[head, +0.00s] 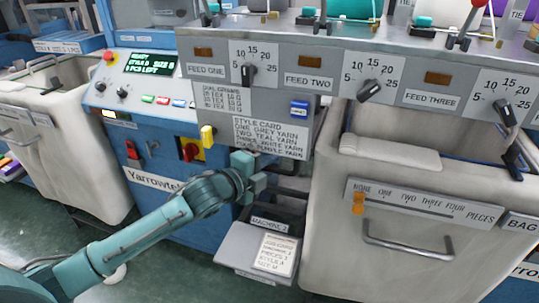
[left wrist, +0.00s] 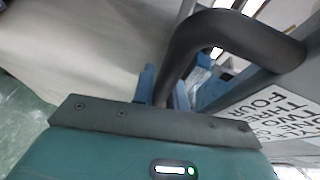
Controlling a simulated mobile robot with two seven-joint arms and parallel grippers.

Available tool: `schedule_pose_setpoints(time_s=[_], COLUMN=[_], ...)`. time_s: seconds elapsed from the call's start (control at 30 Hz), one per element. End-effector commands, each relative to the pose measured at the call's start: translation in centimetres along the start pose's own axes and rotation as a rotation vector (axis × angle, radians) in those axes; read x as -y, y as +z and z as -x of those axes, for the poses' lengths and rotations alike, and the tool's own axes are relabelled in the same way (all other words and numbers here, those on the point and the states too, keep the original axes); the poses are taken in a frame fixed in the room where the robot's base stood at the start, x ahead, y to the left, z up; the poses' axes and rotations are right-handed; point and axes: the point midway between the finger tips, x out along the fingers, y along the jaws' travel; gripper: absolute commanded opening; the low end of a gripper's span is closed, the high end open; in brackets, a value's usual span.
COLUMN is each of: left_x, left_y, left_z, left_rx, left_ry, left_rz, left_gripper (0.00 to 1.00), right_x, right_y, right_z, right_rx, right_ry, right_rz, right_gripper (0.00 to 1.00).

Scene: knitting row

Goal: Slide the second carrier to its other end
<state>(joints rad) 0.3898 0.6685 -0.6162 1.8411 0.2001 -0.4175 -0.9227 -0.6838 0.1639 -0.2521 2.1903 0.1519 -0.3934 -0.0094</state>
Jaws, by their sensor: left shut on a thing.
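My left gripper (head: 262,181) reaches in from the left, in front of the grey machine's style card (head: 270,137). In the left wrist view its blue fingertips (left wrist: 163,92) are shut on a thick dark bent handle (left wrist: 238,30). In the head view the gripper and wrist hide most of this handle. I cannot tell from these frames which carrier the handle belongs to. My right gripper is not in view.
A grey tray labelled MACHINE 2 (head: 236,252) sits below the gripper. A pale bin (head: 330,240) with a handle and orange pointer stands close on the right. Another bin (head: 75,140) stands left. Feed dials (head: 249,74) line the panel above.

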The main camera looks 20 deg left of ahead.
Motion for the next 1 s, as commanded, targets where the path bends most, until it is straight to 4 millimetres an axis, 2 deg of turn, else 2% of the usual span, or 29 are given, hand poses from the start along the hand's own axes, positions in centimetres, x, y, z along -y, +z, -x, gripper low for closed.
schedule_pose_setpoints(time_s=[0.03,0.2,0.73,0.77,1.0], left_x=[-1.8,-2.9,-3.4,-3.4,-3.1], left_y=[0.1,0.1,0.2,0.2,0.2], left_z=[-0.1,-0.3,-0.4,-0.4,-0.4], left_rx=[0.004,0.003,0.003,0.003,0.002], left_ry=[0.023,0.021,0.022,0.022,0.017], left_rz=[0.003,0.004,0.004,0.004,0.003], left_gripper=[0.00,0.00,0.00,0.15,0.35], right_x=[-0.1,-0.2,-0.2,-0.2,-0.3], right_y=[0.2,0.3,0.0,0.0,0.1], right_z=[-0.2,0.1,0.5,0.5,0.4], right_rx=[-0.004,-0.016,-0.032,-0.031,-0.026], right_ry=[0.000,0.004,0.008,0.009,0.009], right_rz=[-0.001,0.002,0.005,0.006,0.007], right_gripper=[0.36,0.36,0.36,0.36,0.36])
